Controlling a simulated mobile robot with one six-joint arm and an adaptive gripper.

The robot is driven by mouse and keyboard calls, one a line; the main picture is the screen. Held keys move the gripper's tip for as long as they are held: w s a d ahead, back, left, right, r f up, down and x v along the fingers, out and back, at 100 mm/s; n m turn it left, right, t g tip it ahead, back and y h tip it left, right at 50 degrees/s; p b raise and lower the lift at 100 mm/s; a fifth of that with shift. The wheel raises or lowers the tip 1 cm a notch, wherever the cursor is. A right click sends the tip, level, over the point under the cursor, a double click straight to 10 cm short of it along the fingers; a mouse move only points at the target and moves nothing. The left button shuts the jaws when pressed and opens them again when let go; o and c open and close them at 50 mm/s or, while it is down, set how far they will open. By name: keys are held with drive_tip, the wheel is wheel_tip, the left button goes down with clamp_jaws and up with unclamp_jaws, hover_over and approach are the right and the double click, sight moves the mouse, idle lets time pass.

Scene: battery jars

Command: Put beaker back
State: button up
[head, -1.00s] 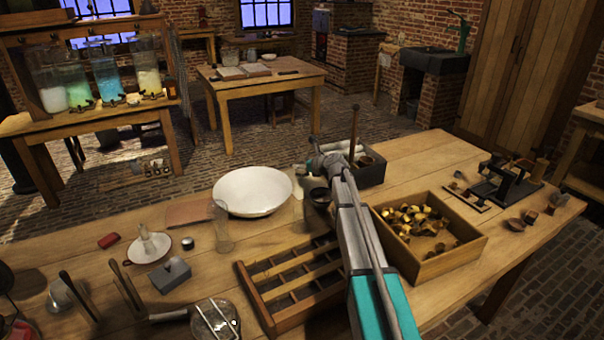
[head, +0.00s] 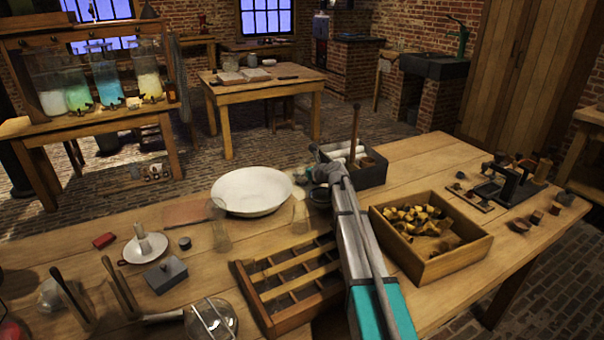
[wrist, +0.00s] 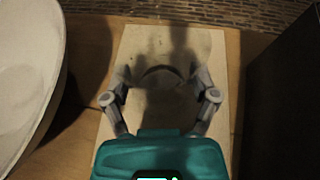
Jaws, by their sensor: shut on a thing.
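My gripper (wrist: 161,80) is shut on the beaker. The beaker (wrist: 160,72) is clear glass and hard to make out; a faint curved rim shows between the fingers in the wrist view. Below it lies a pale flat board with dark shadows on it. In the head view my gripper (head: 305,177) is just right of the white bowl (head: 252,207), low over the worktable. A clear glass shape (head: 301,216) shows beneath it; I cannot tell whether it touches the table. Another clear glass vessel (head: 220,237) stands in front of the bowl.
A dark box (head: 372,172) with white rolls and an upright rod is close on the right. A small dark bowl (head: 320,197) sits beside my arm. A compartment tray (head: 250,305) and a wooden box of brass-coloured pieces (head: 437,270) flank my arm. A candle dish (head: 132,250) is at left.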

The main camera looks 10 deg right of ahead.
drive_tip(key=o, duration=1.1)
drive_tip(key=shift+r, duration=0.1)
drive_tip(key=shift+s+d+r+p, duration=0.1)
drive_tip(key=shift+s+d+p, duration=0.1)
drive_tip(key=shift+p, duration=0.1)
drive_tip(key=p+v, duration=0.4)
drive_tip(key=v, duration=0.7)
drive_tip(key=shift+s, duration=0.2)
drive_tip(key=shift+r, duration=0.1)
